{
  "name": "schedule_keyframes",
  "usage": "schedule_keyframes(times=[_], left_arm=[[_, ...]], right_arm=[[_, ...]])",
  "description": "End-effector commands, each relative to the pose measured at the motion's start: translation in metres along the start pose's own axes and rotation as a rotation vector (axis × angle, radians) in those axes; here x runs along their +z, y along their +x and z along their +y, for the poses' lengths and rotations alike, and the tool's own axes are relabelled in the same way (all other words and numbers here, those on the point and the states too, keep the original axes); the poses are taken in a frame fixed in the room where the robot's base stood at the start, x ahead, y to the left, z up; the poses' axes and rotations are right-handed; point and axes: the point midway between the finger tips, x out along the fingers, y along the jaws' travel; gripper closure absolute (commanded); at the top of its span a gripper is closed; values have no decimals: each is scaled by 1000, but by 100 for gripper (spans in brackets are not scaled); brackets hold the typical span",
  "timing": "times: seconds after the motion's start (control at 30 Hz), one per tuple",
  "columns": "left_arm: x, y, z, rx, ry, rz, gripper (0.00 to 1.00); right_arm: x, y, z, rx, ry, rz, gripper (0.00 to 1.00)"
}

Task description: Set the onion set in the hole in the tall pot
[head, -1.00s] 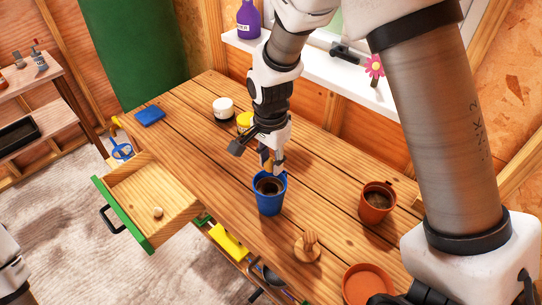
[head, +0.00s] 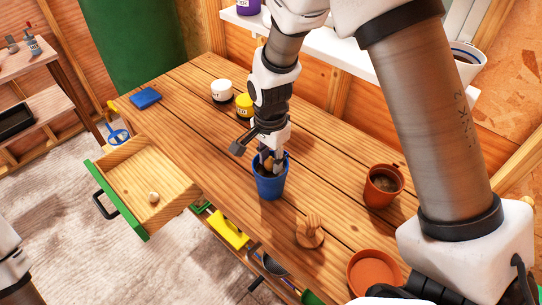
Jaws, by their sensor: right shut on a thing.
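The tall blue pot (head: 271,187) stands upright on the wooden bench and holds dark soil. My right gripper (head: 269,162) points down into the mouth of this pot, its fingertips at about rim level or just inside. It is shut on the onion set (head: 267,167), a small brown bulb that shows only partly between the fingers. The fingers and rim hide the hole and most of the soil, so I cannot tell whether the bulb touches it. My left gripper is not in view; only a piece of my left arm shows at the left edge.
A terracotta pot (head: 382,186) with soil stands right of the blue pot. A wooden knobbed tool (head: 309,234) and an orange saucer (head: 373,270) are nearer. White (head: 221,90) and yellow (head: 244,105) jars stand behind. An open drawer (head: 140,175) holds a small pale bulb (head: 154,197).

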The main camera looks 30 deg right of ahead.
Motion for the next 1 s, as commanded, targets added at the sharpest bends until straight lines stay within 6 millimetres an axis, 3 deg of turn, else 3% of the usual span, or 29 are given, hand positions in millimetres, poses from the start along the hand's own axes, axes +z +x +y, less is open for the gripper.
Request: schedule_keyframes(times=[0.27,0.3,0.37,0.77,0.87,1.0], left_arm=[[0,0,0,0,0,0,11],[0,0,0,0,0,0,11],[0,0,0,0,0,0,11],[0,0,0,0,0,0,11],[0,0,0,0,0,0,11],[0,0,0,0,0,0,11]], right_arm=[[0,0,0,0,0,0,86],[0,0,0,0,0,0,58],[0,0,0,0,0,0,40],[0,-3,0,-1,0,0,40],[0,-14,-1,-4,0,1,40],[-1,-46,-2,-6,-1,2,40]])
